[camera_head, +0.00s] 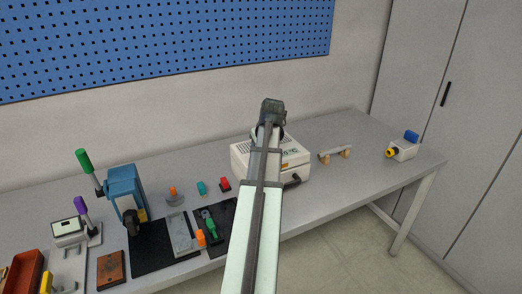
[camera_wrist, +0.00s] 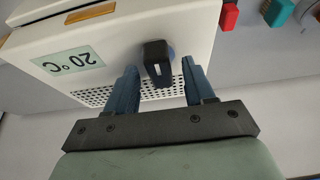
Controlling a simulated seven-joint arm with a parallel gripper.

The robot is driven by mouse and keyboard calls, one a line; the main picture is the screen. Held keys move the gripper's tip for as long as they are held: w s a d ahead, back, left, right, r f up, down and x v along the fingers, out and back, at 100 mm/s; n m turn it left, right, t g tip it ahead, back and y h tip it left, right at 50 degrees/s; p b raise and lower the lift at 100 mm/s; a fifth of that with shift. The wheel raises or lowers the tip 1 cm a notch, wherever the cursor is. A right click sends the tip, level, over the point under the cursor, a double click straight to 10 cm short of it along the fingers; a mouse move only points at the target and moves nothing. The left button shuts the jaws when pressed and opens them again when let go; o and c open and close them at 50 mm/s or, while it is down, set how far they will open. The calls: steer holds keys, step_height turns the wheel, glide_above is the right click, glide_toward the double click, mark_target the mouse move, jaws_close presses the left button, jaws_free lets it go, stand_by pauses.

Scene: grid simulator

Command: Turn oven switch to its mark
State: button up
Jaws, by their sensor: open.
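The oven is a white box (camera_head: 240,160) on the grey bench, partly hidden behind my arm in the head view. In the wrist view the white oven (camera_wrist: 200,20) fills the upper part, with a "20°C" label (camera_wrist: 68,60) upside down and a vent grid. The oven switch is a black knob (camera_wrist: 157,62) with a pale mark line on its face. My gripper (camera_wrist: 159,68) is open, with one blue finger on each side of the knob. Gaps show between fingers and knob; I cannot tell if the depth matches. The fingers are hidden in the head view.
Left of the oven are red (camera_head: 225,184) and teal (camera_head: 202,187) blocks, a blue machine (camera_head: 124,188) and several tools. To the right are a metal bar on wooden supports (camera_head: 335,154) and a white box with a yellow knob (camera_head: 402,150). The bench between these is clear.

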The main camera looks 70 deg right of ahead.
steer(key=shift+d+f, duration=0.1)
steer(key=shift+f, duration=0.15)
jaws_close()
stand_by(0.5)
